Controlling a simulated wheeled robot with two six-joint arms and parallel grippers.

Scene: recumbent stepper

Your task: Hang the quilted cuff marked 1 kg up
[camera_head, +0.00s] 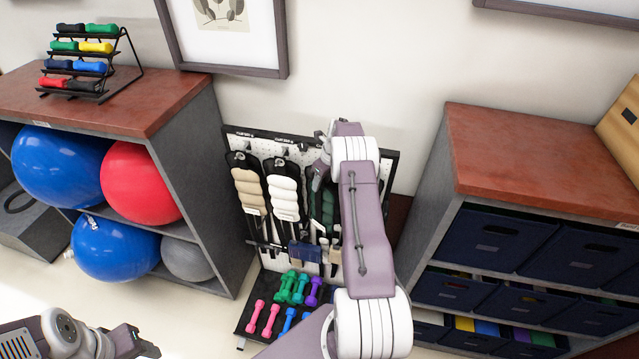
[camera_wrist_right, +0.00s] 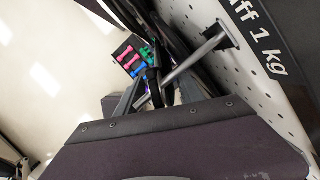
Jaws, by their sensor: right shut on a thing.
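Dark green quilted padding (camera_head: 328,206), apparently the cuff, shows at the pegboard's right part, largely hidden by my right arm. Its mark cannot be read. My right gripper (camera_head: 320,168) is at the board's top edge, just above this padding. In the right wrist view the gripper (camera_wrist_right: 155,95) is shut on a black strap of the cuff (camera_wrist_right: 152,78). A metal peg (camera_wrist_right: 198,57) sticks out under the label "ff 1 kg" (camera_wrist_right: 262,40), its end close to the strap. I cannot tell whether the strap is around the peg. My left gripper (camera_head: 140,343) is at the lower left.
Beige (camera_head: 249,188) and white (camera_head: 284,190) cuffs hang left on the pegboard (camera_head: 238,137). Small dumbbells (camera_head: 290,287) lie below. A ball shelf (camera_head: 200,190) stands left and a bin cabinet (camera_head: 455,165) right. The wall above is clear except for picture frames.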

